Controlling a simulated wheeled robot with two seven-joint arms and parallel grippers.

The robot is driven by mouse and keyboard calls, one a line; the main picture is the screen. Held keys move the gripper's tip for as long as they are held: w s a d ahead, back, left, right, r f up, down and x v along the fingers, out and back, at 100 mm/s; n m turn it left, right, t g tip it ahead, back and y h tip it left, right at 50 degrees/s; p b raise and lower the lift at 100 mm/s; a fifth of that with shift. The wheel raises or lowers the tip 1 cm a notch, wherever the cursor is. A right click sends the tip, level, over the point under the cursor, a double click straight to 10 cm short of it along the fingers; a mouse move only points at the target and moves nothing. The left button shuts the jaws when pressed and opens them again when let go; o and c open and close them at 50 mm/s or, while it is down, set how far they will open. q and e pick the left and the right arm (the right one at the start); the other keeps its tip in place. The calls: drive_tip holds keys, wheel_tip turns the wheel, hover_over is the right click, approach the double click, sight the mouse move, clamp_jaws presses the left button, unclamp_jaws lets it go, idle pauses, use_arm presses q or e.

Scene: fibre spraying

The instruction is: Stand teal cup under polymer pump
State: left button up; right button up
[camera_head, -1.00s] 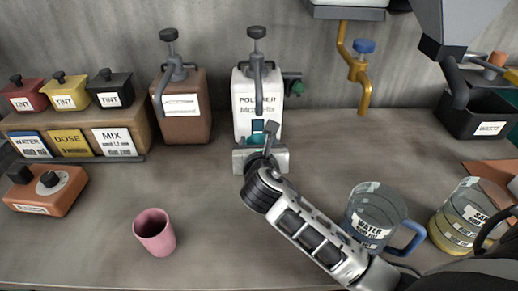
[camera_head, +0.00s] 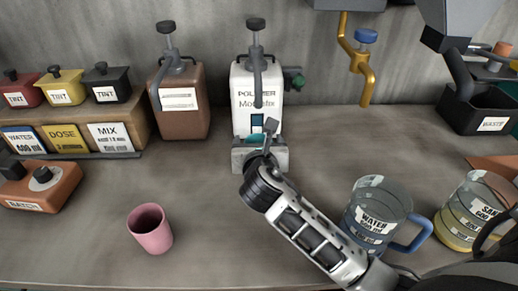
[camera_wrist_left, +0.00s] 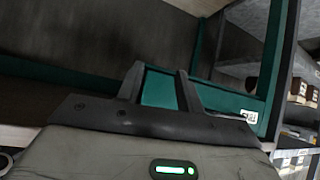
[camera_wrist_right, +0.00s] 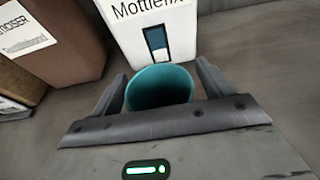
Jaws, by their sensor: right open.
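The teal cup (camera_wrist_right: 160,88) stands upright in front of the white polymer pump (camera_head: 258,100), between the fingers of my right gripper (camera_wrist_right: 162,85). In the head view only a teal sliver of the cup (camera_head: 256,138) shows, at the pump's front foot, under its nozzle (camera_head: 257,90). The right gripper (camera_head: 262,150) is open around the cup, with a finger on each side. Whether the fingers touch it cannot be told. My left gripper (camera_wrist_left: 160,85) shows only in its own wrist view; its two fingers stand apart with nothing held between them.
A pink cup (camera_head: 150,229) stands at the front left. A brown pump (camera_head: 179,105) stands left of the polymer pump. A water jug (camera_head: 376,215) and a sand jug (camera_head: 470,215) stand at the right, near my right arm.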

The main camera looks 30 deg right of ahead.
drive_tip(key=v, duration=1.2)
